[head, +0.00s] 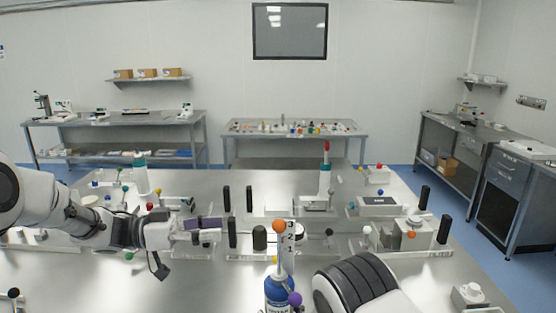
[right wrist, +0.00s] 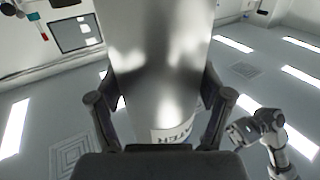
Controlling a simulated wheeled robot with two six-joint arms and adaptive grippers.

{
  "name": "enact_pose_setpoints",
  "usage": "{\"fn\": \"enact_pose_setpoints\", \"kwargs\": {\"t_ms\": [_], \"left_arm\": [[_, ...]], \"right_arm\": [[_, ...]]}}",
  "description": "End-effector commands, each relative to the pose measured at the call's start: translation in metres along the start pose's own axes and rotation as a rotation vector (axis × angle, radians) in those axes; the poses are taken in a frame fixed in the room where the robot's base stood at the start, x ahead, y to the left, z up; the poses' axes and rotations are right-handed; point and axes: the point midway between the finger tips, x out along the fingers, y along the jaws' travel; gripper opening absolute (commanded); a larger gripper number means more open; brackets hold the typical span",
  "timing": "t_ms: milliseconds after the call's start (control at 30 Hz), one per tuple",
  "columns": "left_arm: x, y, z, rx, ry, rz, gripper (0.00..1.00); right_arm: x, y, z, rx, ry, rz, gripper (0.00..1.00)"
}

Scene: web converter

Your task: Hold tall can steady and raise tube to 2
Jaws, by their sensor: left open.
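The tall blue can (head: 277,291) stands at the front middle of the table, its lower part cut off by the frame. An orange ball (head: 279,226) tops the thin tube above it. A white scale plate (head: 291,240) marked 3 and 2 stands beside the tube. A purple ball (head: 294,299) is at the can's right side. My left gripper (head: 212,229) is open and empty, left of the tube and apart from it. In the right wrist view, my right gripper (right wrist: 159,108) has its fingers against both sides of a shiny grey cylinder (right wrist: 160,65) with a label, apparently the can.
Black posts (head: 232,233) and a dark cylinder (head: 259,238) stand between my left gripper and the tube. Fixtures with coloured knobs line the table (head: 160,282) behind. My right arm covers the front right. The front left of the table is mostly clear.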

Motion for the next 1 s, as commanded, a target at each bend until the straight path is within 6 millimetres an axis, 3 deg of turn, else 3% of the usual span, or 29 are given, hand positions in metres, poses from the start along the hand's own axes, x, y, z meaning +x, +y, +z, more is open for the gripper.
{"fn": "enact_pose_setpoints", "kwargs": {"t_ms": [467,567,800,1000], "left_arm": [[0.000,0.000,0.000,0.000,0.000,0.000,0.57],[0.000,0.000,0.000,0.000,0.000,0.000,0.57],[0.000,0.000,0.000,0.000,0.000,0.000,0.57],[0.000,0.000,0.000,0.000,0.000,0.000,0.57]], "right_arm": [[-0.006,0.000,0.001,0.000,-0.002,0.000,1.00],[-0.023,0.000,0.001,0.000,-0.005,0.001,1.00],[-0.085,0.001,0.002,0.001,-0.006,0.003,1.00],[-0.116,0.001,0.000,0.000,-0.002,0.001,1.00]]}}
